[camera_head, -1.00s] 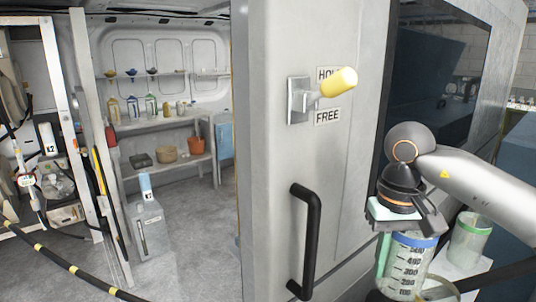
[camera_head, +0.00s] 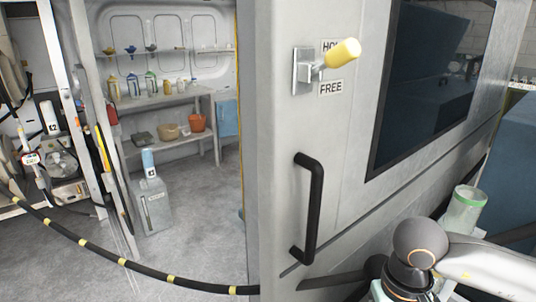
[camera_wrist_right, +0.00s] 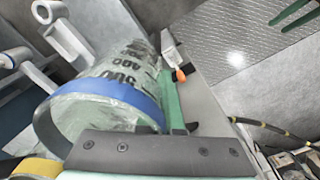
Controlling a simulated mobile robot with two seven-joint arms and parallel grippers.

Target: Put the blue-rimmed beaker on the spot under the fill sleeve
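The blue-rimmed beaker (camera_wrist_right: 112,88) is a clear, graduated cup. It fills the left half of the right wrist view, tilted in the picture, with its blue rim nearest the camera. My right gripper (camera_wrist_right: 165,98) is shut on it; a green finger lies along its right side and the other finger is hidden. In the head view my right wrist is at the bottom right, and its fingers and the beaker are below the frame.
A large grey cabinet with a black door handle (camera_head: 309,208) and a yellow-knobbed lever (camera_head: 341,54) stands close in front. A green-rimmed beaker (camera_head: 465,211) is at the right. A black and yellow hose (camera_head: 103,254) crosses the left. Shelves (camera_head: 165,96) stand behind open floor.

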